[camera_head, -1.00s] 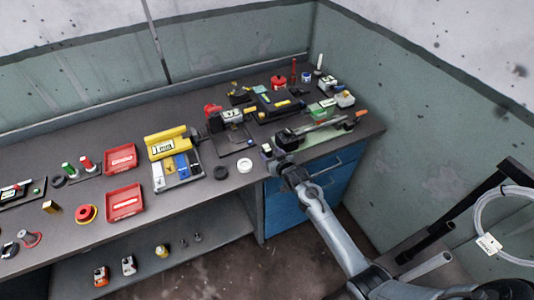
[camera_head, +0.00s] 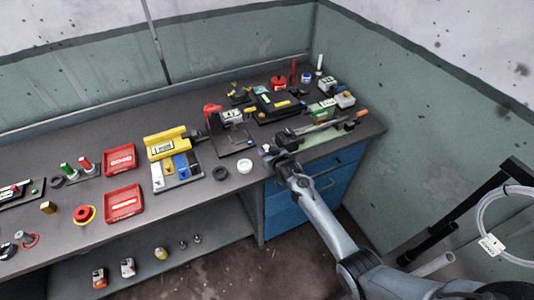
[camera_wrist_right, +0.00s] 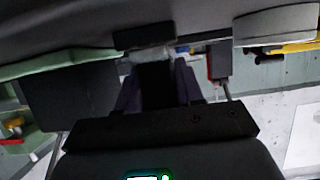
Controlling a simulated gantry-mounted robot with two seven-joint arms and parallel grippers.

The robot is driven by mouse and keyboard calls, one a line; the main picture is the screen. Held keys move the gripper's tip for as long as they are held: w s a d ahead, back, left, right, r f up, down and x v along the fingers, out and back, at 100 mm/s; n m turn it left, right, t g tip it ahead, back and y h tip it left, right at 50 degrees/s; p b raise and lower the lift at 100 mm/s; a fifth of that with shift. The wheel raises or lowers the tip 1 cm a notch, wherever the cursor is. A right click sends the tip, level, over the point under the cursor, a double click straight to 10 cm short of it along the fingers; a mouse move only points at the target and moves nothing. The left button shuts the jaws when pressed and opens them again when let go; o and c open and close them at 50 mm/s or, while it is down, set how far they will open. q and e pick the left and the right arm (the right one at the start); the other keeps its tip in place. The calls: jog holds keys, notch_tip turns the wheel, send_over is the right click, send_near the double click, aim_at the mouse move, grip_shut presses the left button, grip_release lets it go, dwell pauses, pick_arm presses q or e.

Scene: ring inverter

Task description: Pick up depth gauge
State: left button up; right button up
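A long, slim grey metal tool (camera_head: 318,126), which may be the depth gauge, lies on the green mat at the right end of the bench. It is too small to identify surely. My right gripper (camera_head: 270,153) is at the bench's front edge, left of the mat. In the right wrist view its two dark fingers (camera_wrist_right: 157,85) stand apart, and the space between them is dark; I see no clear held object. The arm hides part of the bench edge. My left gripper is not in view.
A white ring (camera_head: 245,166) and a black ring (camera_head: 220,173) lie just left of the right gripper. Red trays (camera_head: 124,202) and a yellow-topped organizer (camera_head: 165,143) stand further left. Blue drawers (camera_head: 290,217) are below. Tools crowd the back right corner.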

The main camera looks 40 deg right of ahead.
grip_shut()
jog(key=shift+r, duration=0.1)
